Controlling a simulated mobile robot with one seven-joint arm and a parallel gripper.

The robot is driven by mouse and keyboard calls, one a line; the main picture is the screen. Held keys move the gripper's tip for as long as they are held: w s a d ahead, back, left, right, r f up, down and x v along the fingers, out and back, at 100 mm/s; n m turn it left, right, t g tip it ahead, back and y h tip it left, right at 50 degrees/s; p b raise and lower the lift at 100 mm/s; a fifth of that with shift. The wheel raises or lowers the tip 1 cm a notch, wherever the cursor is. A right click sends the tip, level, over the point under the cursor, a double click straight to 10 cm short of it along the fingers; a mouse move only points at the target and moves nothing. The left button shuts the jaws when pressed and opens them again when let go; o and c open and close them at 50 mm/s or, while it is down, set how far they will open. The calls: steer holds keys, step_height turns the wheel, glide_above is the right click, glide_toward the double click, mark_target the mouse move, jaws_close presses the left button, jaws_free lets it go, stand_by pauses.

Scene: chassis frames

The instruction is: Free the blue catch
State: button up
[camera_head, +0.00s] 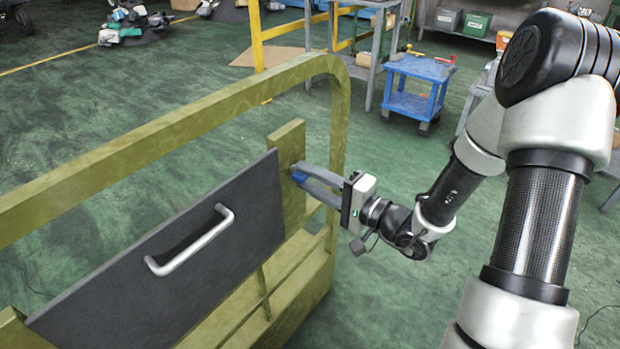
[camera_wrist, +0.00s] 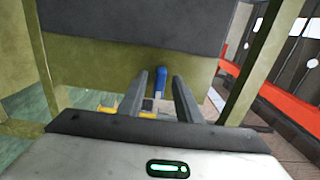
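The blue catch (camera_head: 299,175) is a small blue piece on the olive frame post, just right of the dark panel (camera_head: 180,255). My gripper (camera_head: 309,178) reaches it from the right, with its fingertips at the catch. In the wrist view the catch (camera_wrist: 162,73) shows between the two grey fingers (camera_wrist: 161,79). The fingers are apart, with a small gap visible on each side of the catch. The dark panel is in place against the frame; it also fills the top of the wrist view (camera_wrist: 130,20). The catch's far side is hidden.
A silver handle (camera_head: 190,242) sticks out from the panel. The olive frame's top rail (camera_head: 160,135) rises behind the panel and curves down near my gripper. A blue cart (camera_head: 418,85) stands farther back.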

steer(key=p+v, duration=0.1)
steer(key=v, duration=1.6)
steer(key=shift+s+d, duration=0.1)
steer(key=shift+s, duration=0.1)
